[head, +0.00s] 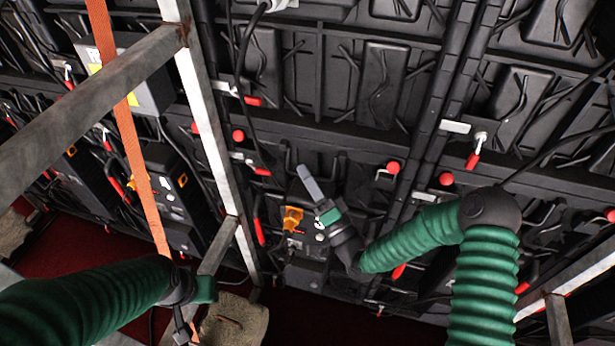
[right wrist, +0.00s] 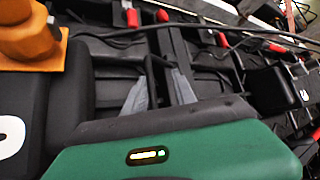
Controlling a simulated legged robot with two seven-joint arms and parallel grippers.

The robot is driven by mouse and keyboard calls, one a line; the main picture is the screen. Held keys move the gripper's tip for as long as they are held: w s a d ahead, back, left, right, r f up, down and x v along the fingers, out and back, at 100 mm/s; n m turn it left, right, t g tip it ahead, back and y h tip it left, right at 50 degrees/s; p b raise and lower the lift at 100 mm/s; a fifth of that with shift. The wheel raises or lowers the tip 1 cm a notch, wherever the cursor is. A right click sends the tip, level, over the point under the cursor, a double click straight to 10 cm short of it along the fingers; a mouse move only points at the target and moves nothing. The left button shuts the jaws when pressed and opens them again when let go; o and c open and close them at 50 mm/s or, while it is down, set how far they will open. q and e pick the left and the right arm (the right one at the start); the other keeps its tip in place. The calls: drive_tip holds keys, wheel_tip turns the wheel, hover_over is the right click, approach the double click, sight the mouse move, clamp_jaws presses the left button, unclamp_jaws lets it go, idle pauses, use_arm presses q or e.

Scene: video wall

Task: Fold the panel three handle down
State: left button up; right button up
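The video wall's back (head: 385,85) is made of black panels with dark handles and red-tipped levers. No label shows which panel is three. My right gripper (head: 310,185) is at a lower middle panel, near an orange connector (head: 292,218). In the right wrist view the connector (right wrist: 32,40) is at upper left, and my right gripper's grey fingers (right wrist: 160,90) are apart. A dark handle-like bar (right wrist: 151,78) shows between them; contact cannot be told. My left gripper (head: 186,322) hangs low at the left, small and dark, its fingers unclear.
A metal frame (head: 200,90) and an orange strap (head: 125,110) cross the left side, close to my left arm. A stone-like weight (head: 235,322) lies at the bottom. Black cables (head: 243,60) hang across the panels. Another metal frame (head: 575,275) stands at lower right.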

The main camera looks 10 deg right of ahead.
drive_tip(key=b+v, duration=0.1)
drive_tip(key=v, duration=1.6)
drive_tip(key=shift+w, duration=0.15)
